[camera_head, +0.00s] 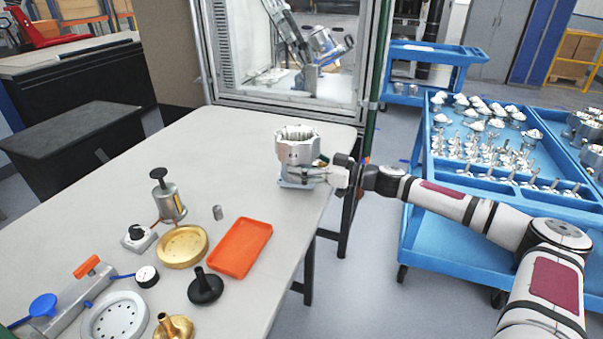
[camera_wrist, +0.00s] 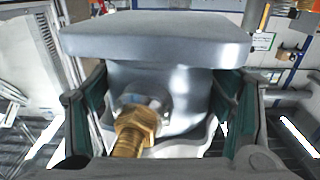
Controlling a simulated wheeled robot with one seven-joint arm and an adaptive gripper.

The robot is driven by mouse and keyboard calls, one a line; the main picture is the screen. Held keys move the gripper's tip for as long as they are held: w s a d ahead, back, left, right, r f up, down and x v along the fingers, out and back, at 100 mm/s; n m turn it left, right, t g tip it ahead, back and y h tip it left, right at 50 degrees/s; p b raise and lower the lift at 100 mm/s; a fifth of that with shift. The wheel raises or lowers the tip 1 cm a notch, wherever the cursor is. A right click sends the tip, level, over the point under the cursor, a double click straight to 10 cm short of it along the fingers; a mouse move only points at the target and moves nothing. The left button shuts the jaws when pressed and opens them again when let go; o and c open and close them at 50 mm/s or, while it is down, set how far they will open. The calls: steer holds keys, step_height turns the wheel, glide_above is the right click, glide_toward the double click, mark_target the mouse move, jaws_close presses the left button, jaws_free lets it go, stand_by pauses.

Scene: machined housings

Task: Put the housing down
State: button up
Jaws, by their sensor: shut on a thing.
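The housing (camera_head: 297,146) is a silvery metal part with a toothed round opening at its top and a flat square flange at its base. It is at the far right part of the white table (camera_head: 150,150), near the right edge. My gripper (camera_head: 310,174) reaches in from the right and is shut on the housing's lower body. In the wrist view the housing (camera_wrist: 160,75) fills the middle, with a brass fitting (camera_wrist: 135,130) facing the camera and my gripper's fingers (camera_wrist: 160,110) on both sides. I cannot tell whether the flange touches the tabletop.
An orange tray (camera_head: 240,248), a brass dish (camera_head: 182,246), a small metal cylinder (camera_head: 217,212) and a plunger device (camera_head: 168,195) stand nearer on the table. A glazed machine enclosure (camera_head: 285,105) stands behind. A blue cart (camera_head: 425,200) with metal parts is at right. The table's middle is clear.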

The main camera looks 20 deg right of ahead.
steer(key=shift+s+f, duration=0.1)
steer(key=shift+f, duration=1.3)
steer(key=o, duration=1.9)
steer(key=shift+f, duration=0.1)
steer(key=shift+o, duration=0.2)
